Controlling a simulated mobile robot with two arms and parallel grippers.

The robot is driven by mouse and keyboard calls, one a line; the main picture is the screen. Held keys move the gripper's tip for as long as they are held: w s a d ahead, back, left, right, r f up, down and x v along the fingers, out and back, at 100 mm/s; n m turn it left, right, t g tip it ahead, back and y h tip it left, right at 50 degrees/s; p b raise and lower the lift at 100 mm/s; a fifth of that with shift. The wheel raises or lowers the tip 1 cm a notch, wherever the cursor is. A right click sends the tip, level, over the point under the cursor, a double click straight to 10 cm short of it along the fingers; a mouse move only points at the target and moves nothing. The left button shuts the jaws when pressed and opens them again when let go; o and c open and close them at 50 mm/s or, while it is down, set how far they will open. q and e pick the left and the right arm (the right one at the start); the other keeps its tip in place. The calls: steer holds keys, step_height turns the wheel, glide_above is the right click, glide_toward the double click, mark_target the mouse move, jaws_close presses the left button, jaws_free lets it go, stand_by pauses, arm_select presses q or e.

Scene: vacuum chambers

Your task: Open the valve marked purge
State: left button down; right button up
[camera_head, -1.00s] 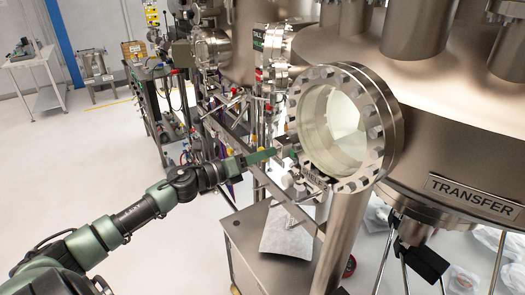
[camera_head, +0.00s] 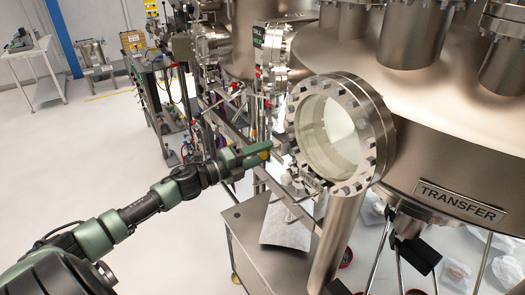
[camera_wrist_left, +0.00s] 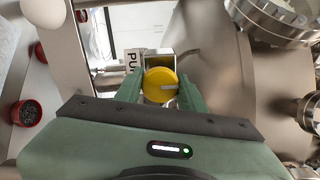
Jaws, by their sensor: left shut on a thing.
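The valve body is mostly hidden there. My right gripper is not in view.
The round bolted window (camera_head: 329,135) and the large steel chamber marked TRANSFER (camera_head: 400,150) stand close to the right of the gripper. A metal cart (camera_head: 262,262) is below. Pipework and frames (camera_head: 205,90) run behind. The floor at left (camera_head: 75,170) is clear.

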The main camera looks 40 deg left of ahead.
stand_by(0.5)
arm_select(q)
steer(key=c, duration=0.9)
jaws_free()
steer(key=shift+o, duration=0.2)
steer(key=shift+s+a+f+b, duration=0.2)
steer(key=shift+s+b, duration=0.1)
steer(key=shift+s, duration=0.25)
steer(key=b+v, duration=0.1)
steer(key=v, duration=0.5)
steer(key=shift+s+a+b, duration=0.15)
steer(key=shift+s+b, duration=0.1)
steer(key=shift+b, duration=0.15)
steer(key=shift+r, duration=0.15)
